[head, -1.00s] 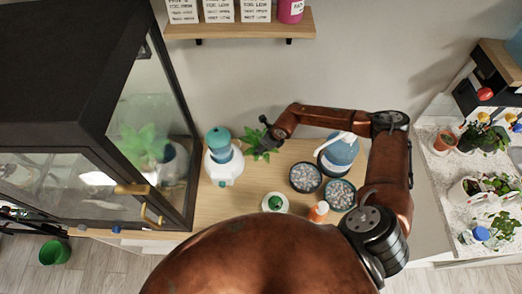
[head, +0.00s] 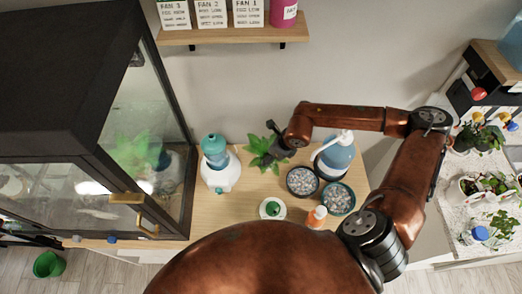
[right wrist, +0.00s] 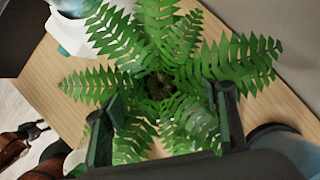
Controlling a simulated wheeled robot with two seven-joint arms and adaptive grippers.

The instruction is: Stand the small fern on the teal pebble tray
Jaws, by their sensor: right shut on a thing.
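The small fern (head: 259,152) is a green leafy plant near the back of the wooden table, between a white-and-teal bottle and the pebble trays. My right gripper (head: 277,146) is shut on it. In the right wrist view the fern (right wrist: 158,85) spreads between the fingers of my right gripper (right wrist: 165,120); its pot is mostly hidden under the fronds. The teal pebble tray (head: 353,201) lies right of the fern, filled with grey pebbles and with no plant on it. My left gripper is out of view.
A dark-rimmed pebble tray (head: 289,187) lies between the fern and the teal tray. A blue pump bottle (head: 338,157) stands behind the trays. An orange bottle (head: 317,217), a white dish (head: 264,211) and the white-and-teal bottle (head: 220,172) stand nearby. A glass cabinet (head: 150,130) is at left.

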